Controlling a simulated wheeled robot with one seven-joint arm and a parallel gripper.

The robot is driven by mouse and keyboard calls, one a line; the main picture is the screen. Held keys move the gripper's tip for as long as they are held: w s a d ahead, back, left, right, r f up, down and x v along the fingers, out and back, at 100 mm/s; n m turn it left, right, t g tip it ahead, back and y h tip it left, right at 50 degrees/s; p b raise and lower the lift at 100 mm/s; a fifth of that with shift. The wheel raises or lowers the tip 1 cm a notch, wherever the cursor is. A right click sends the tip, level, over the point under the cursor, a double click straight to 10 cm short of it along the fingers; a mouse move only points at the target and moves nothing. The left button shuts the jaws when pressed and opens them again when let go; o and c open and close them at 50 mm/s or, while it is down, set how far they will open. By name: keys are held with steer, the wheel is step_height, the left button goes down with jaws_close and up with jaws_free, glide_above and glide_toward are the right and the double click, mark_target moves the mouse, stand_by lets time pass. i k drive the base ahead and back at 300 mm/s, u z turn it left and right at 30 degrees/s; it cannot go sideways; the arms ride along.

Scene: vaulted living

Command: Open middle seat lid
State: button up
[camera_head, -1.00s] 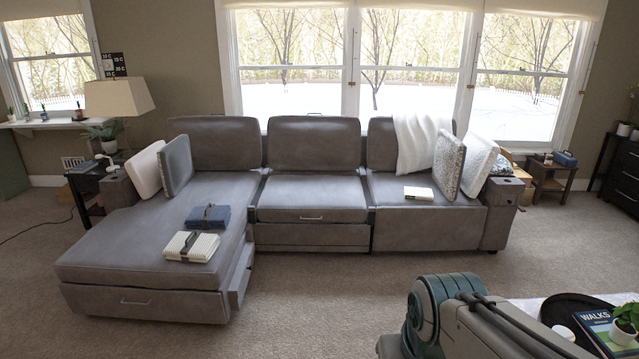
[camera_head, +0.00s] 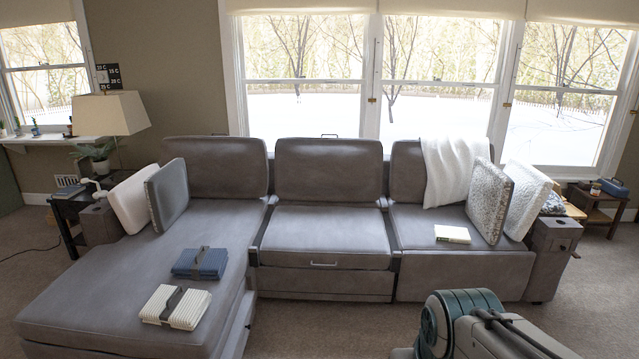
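The grey sectional sofa stands ahead of me below the windows. Its middle seat lid (camera_head: 323,235) is a grey cushion panel lying flat and closed, with a light metal handle (camera_head: 324,265) on its front edge. The middle backrest (camera_head: 328,170) stands upright behind it. Part of my arm shows at the bottom right, apart from the sofa. My gripper is outside the picture, so its state does not show.
A blue folded bundle (camera_head: 198,264) and a cream one (camera_head: 161,304) lie on the left chaise. A book (camera_head: 452,234), a white throw (camera_head: 447,172) and pillows (camera_head: 489,200) are on the right seat. Carpet (camera_head: 316,329) is clear before the middle seat.

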mark_target(326, 238)
steer(key=i, duration=3.15)
steer(key=u, duration=1.55)
